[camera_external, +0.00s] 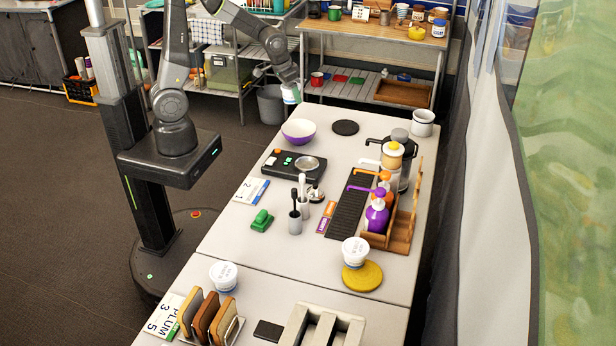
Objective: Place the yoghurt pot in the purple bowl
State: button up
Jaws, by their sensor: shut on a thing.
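My gripper (288,84) points down over the far left of the table and is shut on a small white pot with a bluish-green band, the yoghurt pot (291,95). The pot is in the air, a little above and left of the purple bowl (299,137) in the picture. The bowl stands upright on the table, white inside, and looks empty. The pot's lettering is too small to read, and the finger contact is hard to make out.
A black disc (345,127) lies right of the bowl, and a black scale (293,165) sits nearer. Other white pots stand on a yellow disc (371,277) and at the near left (224,276). Bottles in a wooden rack (401,229) line the right side.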

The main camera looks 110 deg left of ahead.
notch_tip(320, 180, down, 10)
jog(key=shift+r, duration=0.1)
dwell(0.4)
jog(key=shift+f+b, duration=0.55)
jog(key=shift+b, duration=0.1)
jog(key=shift+f, duration=0.15)
jog(key=o, duration=1.1)
jog(key=shift+c, duration=0.2)
jog(key=shift+s, duration=0.1)
